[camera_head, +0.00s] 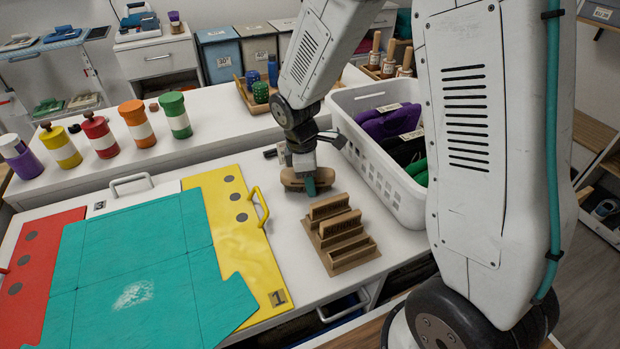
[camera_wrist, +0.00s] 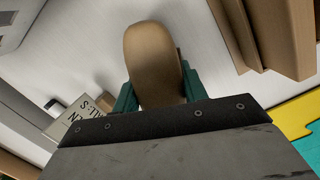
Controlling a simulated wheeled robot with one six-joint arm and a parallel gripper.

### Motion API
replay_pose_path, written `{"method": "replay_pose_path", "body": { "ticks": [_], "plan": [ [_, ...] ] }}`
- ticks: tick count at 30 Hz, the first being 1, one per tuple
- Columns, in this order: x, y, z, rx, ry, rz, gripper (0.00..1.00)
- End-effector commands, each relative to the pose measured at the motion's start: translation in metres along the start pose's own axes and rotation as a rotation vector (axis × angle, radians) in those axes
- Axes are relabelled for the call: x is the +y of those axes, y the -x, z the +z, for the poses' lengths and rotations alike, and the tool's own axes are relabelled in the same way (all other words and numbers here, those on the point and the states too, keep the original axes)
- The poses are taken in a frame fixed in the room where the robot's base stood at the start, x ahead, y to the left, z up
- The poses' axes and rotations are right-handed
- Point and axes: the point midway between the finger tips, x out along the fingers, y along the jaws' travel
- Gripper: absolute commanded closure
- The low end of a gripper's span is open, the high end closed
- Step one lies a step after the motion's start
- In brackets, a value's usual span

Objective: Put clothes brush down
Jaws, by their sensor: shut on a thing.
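The clothes brush (camera_head: 294,180) has a tan wooden back and is in my gripper (camera_head: 310,186), between its green fingertips. In the wrist view, the brush (camera_wrist: 154,62) shows its rounded wooden end between the green fingers of my gripper (camera_wrist: 155,92). It is over the white counter just behind a slotted wooden rack (camera_head: 345,250); I cannot tell whether it touches the counter. The rack's edge shows at the upper right of the wrist view (camera_wrist: 268,35).
A white basket (camera_head: 385,190) with purple, black and green items stands close to the right of my gripper. A yellow folding board (camera_head: 228,225) with a teal cloth (camera_head: 135,265) lies to the left. Colored canisters (camera_head: 138,128) line the raised ledge behind. Bare counter lies left of the rack.

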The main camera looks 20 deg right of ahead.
Motion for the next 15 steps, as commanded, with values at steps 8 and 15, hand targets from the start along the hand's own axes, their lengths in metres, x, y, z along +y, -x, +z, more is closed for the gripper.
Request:
{"method": "replay_pose_path", "body": {
  "ticks": [8, 15],
  "plan": [
    [0.0001, -0.0053, -0.0006, 0.0, -0.001, -0.001, 0.82],
    [-0.0024, -0.0064, -0.0009, -0.002, 0.001, -0.006, 0.35]
  ]
}}
